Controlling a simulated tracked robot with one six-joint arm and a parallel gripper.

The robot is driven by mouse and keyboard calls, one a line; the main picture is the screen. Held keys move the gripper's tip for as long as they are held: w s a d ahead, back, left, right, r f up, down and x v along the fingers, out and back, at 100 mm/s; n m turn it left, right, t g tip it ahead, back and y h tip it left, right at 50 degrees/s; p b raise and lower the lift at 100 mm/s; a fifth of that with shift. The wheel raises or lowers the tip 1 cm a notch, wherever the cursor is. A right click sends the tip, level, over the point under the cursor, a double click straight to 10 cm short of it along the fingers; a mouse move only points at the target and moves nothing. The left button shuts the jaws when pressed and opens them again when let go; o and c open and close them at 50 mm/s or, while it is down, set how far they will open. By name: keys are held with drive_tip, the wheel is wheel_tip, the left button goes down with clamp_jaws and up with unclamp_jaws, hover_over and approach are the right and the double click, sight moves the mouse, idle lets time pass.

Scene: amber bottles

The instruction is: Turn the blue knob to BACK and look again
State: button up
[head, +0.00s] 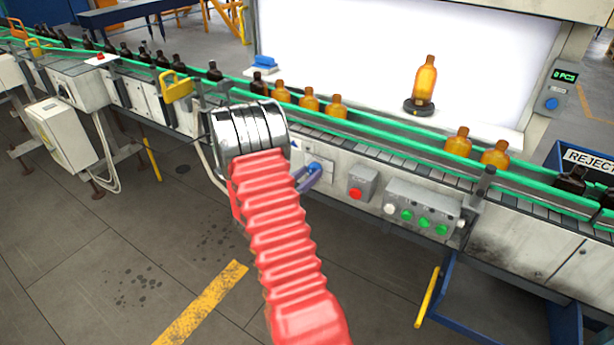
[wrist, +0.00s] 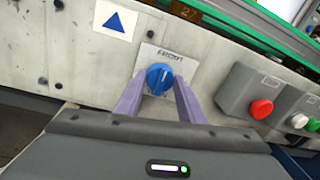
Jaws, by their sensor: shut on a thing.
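The blue knob (wrist: 158,76) sits on a pale plate on the conveyor's side panel, with the two purple fingers of my gripper (wrist: 157,98) closed on either side of it. The plate's lettering above the knob looks like FRONT, and a small pale mark shows on the knob; BACK is not legible. In the head view my gripper (head: 306,178) reaches the blue knob (head: 315,168) from the left, partly hidden by my arm. An amber bottle (head: 426,82) stands upright on a dark round turntable (head: 418,108) before the bright white panel.
A red button (head: 355,193) in a grey box and a box of several green buttons (head: 424,217) are right of the knob. Amber and dark bottles line the green-railed conveyor (head: 380,148). A blue REJECT bin (head: 585,158) stands right. A display (head: 564,76) reads 0 PCS.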

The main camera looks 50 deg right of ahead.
drive_tip(key=shift+d, duration=0.15)
drive_tip(key=m, duration=0.4)
drive_tip(key=shift+r, duration=0.1)
drive_tip(key=m, duration=0.4)
drive_tip(key=shift+s+m+t+y, duration=0.15)
drive_tip(key=shift+m+t+y, duration=0.15)
drive_tip(key=m, duration=0.5)
drive_tip(key=shift+s+d+t, duration=0.1)
drive_tip(key=shift+t, duration=0.2)
drive_tip(key=shift+s+m, duration=0.15)
drive_tip(key=shift+m, duration=1.55)
drive_tip(key=o, duration=1)
drive_tip(key=shift+o, duration=0.2)
